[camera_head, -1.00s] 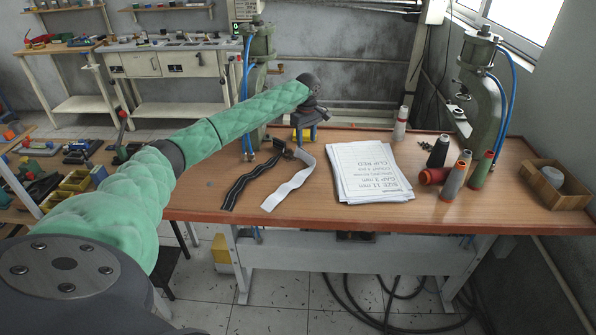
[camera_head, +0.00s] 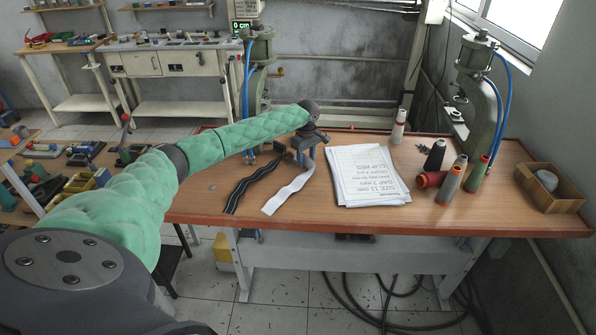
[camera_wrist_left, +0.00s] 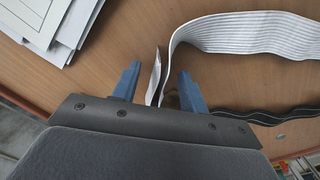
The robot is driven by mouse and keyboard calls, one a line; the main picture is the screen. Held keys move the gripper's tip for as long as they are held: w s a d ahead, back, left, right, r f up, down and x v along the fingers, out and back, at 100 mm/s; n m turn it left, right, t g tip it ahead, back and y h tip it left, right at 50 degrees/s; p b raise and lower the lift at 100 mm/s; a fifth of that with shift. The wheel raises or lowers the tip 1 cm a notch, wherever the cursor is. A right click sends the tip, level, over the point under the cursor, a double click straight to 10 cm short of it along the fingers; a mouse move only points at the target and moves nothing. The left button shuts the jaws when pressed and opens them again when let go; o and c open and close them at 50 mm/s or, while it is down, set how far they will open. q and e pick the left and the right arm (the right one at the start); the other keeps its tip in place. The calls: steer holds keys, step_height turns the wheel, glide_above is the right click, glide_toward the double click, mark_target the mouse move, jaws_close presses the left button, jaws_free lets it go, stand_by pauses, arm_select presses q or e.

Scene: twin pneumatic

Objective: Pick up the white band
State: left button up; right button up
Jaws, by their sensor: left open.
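The white band (camera_head: 288,192) lies wavy on the wooden table, running from near the front edge back to my left gripper (camera_head: 305,155). In the left wrist view the white band (camera_wrist_left: 245,32) has fine stripes and curves in from the right. Its near part bends toward the gap between the blue fingers of my left gripper (camera_wrist_left: 160,88). The fingers are open, with a thin pale upright edge between them; whether they touch it I cannot tell. A black striped band (camera_head: 250,182) lies left of the white one. My right gripper is not in view.
A stack of paper sheets (camera_head: 367,178) lies right of the bands. Green presses (camera_head: 258,75) stand at the back. The table front (camera_head: 330,218) is clear.

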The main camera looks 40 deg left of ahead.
arm_select(q)
steer(key=shift+f, duration=0.25)
jaws_close()
